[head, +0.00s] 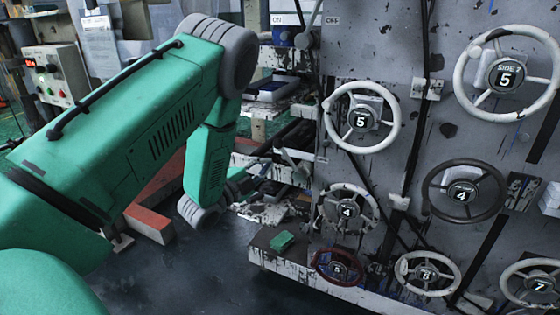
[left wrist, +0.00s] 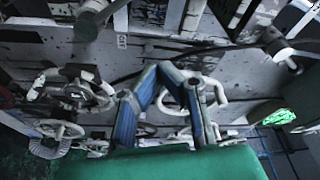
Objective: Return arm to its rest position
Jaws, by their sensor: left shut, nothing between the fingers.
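My green left arm (head: 150,120) comes in from the left in the head view, rises to a grey elbow and bends down to a grey wrist joint. My left gripper (head: 256,172) shows only as a small dark shape beyond the wrist, in front of the shelf left of the panel. In the left wrist view, the blue fingers of the left gripper (left wrist: 160,68) lean together at their tips, with nothing seen between them. They point at the grey panel, apart from the wheels as far as I can tell. My right gripper is in neither view.
A grey panel (head: 385,50) on the right carries several numbered handwheels, such as a white one marked 5 (head: 361,117) and a dark one marked 4 (head: 464,190). A green block (head: 282,241) lies on the ledge. A control box (head: 57,77) stands back left. Dark floor (head: 190,270) is clear.

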